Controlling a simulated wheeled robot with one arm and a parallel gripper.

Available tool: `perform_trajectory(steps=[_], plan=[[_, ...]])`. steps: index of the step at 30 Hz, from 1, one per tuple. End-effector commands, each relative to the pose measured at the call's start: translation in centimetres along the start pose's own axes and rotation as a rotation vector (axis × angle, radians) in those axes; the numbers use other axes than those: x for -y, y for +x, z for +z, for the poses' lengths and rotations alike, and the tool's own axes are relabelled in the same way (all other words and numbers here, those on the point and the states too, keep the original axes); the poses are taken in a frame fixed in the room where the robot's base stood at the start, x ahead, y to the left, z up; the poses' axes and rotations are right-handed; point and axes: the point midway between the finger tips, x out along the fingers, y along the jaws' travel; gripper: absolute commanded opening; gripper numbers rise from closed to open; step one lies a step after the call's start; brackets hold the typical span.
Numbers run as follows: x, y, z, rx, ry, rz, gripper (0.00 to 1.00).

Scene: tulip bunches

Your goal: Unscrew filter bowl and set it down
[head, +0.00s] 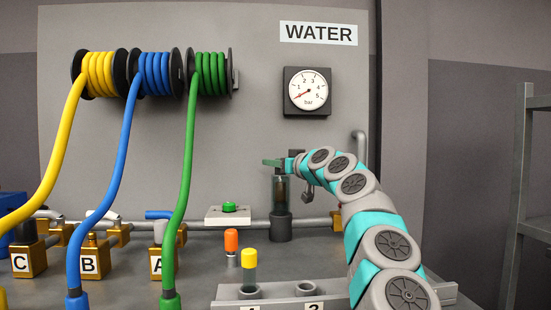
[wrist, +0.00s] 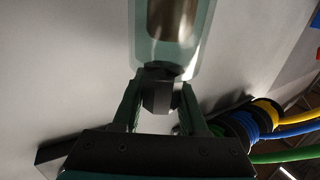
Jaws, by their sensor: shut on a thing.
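The filter bowl (head: 281,192) is a clear, dark-tinted cylinder with a brownish insert. In the head view it stands upright at the pipe, its lower end meeting a grey cylindrical base (head: 280,229); I cannot tell whether it is screwed in there. My gripper (head: 277,163) reaches in from the right at the bowl's top end. In the wrist view my gripper (wrist: 160,94) is shut on the dark, faceted end piece of the filter bowl (wrist: 176,28). The bowl's far end is cut off in that view.
A grey rack (head: 268,292) with numbered places stands in front, holding a yellow-capped vial (head: 249,265). An orange-capped vial (head: 231,243) and a green button (head: 229,207) are left of the base. Yellow, blue and green hoses hang at the left. A gauge (head: 307,91) is above.

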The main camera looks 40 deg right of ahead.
Motion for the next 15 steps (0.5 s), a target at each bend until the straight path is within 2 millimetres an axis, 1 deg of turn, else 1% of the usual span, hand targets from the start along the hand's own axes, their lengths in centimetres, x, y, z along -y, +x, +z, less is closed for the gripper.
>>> perform_trajectory(steps=[1, 8, 15], plan=[[-0.30, -0.14, -0.20, 0.000, 0.002, -0.003, 0.00], [0.11, -0.20, -0.39, -0.007, 0.001, -0.041, 0.00], [-0.04, -0.32, -0.77, -0.008, -0.003, -0.076, 0.00]])
